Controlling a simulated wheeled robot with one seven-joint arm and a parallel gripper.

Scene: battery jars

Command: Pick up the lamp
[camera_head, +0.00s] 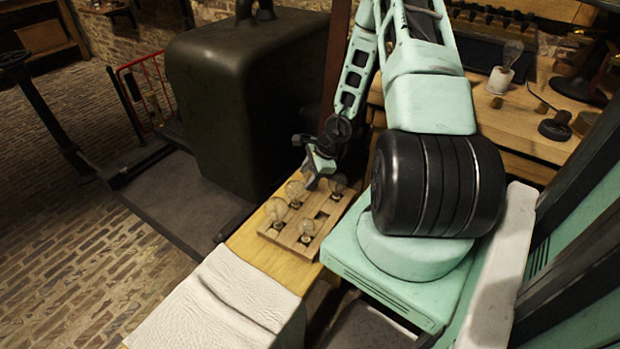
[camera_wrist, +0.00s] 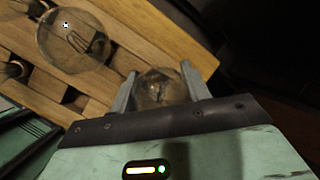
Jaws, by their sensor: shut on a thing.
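A wooden rack (camera_head: 324,226) with slots lies on a light wooden bench and holds several clear glass lamps. My gripper (camera_head: 312,180) is at the rack's far end. In the wrist view my gripper (camera_wrist: 167,90) is shut on a clear glass lamp (camera_wrist: 158,88), with one finger on either side of its bulb. In the head view the lamp (camera_head: 337,184) shows beside my gripper, over the rack. Another lamp (camera_wrist: 72,40) stands nearby in the rack (camera_wrist: 165,42). The held lamp's base is hidden, so I cannot tell whether it is clear of its slot.
A white cloth (camera_head: 215,300) covers the near end of the bench. A large dark metal cabinet (camera_head: 225,100) stands close at left of the rack. At right, a workbench carries a lamp in a white holder (camera_head: 499,80). Open brick floor lies at left.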

